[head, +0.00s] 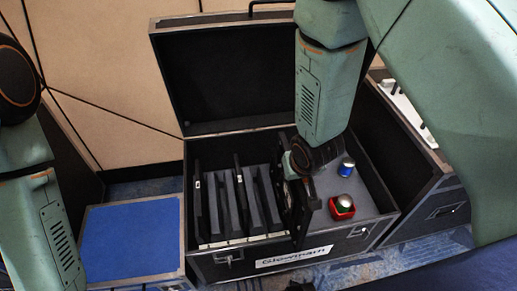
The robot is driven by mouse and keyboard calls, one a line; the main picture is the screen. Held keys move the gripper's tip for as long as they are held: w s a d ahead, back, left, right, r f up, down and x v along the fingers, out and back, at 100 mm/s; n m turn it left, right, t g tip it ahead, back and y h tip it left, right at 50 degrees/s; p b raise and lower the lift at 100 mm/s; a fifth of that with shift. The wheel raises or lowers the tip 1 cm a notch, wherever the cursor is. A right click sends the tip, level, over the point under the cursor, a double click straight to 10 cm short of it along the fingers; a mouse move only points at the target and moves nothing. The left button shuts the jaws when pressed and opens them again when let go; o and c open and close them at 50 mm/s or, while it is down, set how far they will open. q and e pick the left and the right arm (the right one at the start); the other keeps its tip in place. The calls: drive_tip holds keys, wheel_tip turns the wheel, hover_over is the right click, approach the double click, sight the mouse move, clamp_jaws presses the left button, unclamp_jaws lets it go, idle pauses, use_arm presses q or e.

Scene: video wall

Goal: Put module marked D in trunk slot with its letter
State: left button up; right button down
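The open black trunk (342,246) stands in front of me with its lid (225,75) raised. Several dark upright modules or dividers (240,205) fill its left compartment, two with small white labels. Small pale tags (237,241) run along the front of the slots; their letters are too small to read. My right arm reaches down over the trunk, with its gripper (290,175) at the right end of the slots. A dark upright panel is at this gripper, but I cannot tell whether it is gripped. I cannot identify module D. My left arm is at the left edge, its gripper out of view.
The trunk's right compartment has a grey floor (378,197) with a blue can-like item (346,167) and a red box holding a round object (342,206). A blue-topped case (130,240) stands left. Another open black case (432,208) stands right.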

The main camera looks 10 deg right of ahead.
drive_tip(key=w+a+f+b, duration=0.2)
drive_tip(key=w+b, duration=0.2)
drive_tip(key=w, duration=0.4)
drive_tip(key=w+a+f+b, duration=0.1)
drive_tip(key=w+b, duration=0.4)
drive_tip(key=w, duration=0.4)
drive_tip(key=f+b, duration=0.1)
drive_tip(key=w+a+f+b, duration=0.1)
drive_tip(key=f+b, duration=0.2)
drive_tip(key=f, duration=0.1)
drive_tip(key=shift+w+a+f+b, duration=0.15)
drive_tip(key=shift+f+b, duration=0.1)
drive_tip(key=shift+b, duration=0.05)
wheel_tip(320, 180, down, 4)
drive_tip(key=b, duration=0.4)
drive_tip(key=shift+f, duration=0.25)
drive_tip(key=shift+p, duration=0.3)
idle(0.6)
